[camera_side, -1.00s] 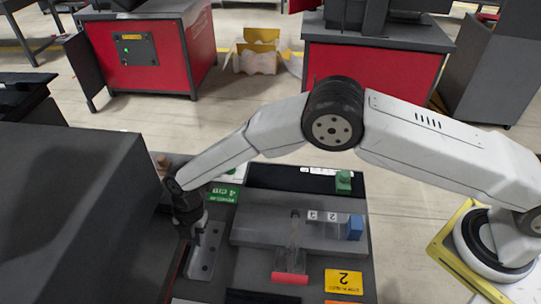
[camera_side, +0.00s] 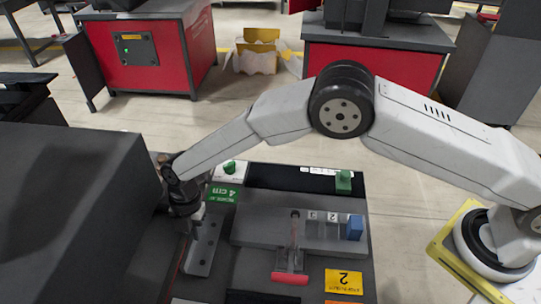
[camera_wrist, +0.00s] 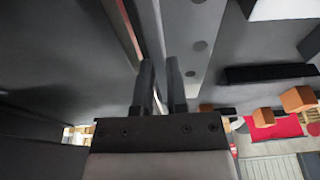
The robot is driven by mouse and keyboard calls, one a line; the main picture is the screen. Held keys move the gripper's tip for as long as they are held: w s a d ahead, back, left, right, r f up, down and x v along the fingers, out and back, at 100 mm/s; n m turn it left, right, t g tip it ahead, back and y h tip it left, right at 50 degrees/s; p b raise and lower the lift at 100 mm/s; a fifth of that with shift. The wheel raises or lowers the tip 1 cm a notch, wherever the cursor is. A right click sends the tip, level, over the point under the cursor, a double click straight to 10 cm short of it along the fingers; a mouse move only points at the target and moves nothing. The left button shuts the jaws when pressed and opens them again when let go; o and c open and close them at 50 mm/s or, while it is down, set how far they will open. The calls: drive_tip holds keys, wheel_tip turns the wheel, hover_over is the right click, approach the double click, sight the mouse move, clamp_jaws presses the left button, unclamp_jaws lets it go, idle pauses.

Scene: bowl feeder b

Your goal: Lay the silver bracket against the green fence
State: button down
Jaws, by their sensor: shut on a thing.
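The silver bracket (camera_side: 202,248) is a grey plate with holes, left of centre in the side view. It also shows in the wrist view (camera_wrist: 202,48), running up from the fingers. My gripper (camera_side: 187,228) is at its upper left edge, fingers pointing down. In the wrist view my gripper (camera_wrist: 161,78) has its two fingers on either side of the bracket's thin edge, shut on it. The fingertips are partly hidden in the side view. I cannot make out a green fence for certain; a green block (camera_side: 343,181) stands on the black strip at the back right.
A large dark box (camera_side: 70,210) stands close on the left. A green sign (camera_side: 224,194) and green knob (camera_side: 229,168) are behind the bracket. Right of it are a grey fixture with a red-handled lever (camera_side: 290,278), a blue block (camera_side: 355,228) and a yellow label (camera_side: 343,281).

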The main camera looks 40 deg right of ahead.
drive_tip(key=shift+r, duration=1)
drive_tip(key=shift+d, duration=0.1)
drive_tip(key=shift+w+d, duration=0.2)
drive_tip(key=d+r+m+t, duration=0.1)
drive_tip(key=d+m, duration=0.8)
drive_tip(key=d, duration=0.8)
drive_tip(key=d+r+m+t, duration=0.2)
drive_tip(key=d+m, duration=0.7)
drive_tip(key=d, duration=0.9)
drive_tip(key=shift+w+d+r, duration=0.3)
drive_tip(key=shift+f, duration=0.15)
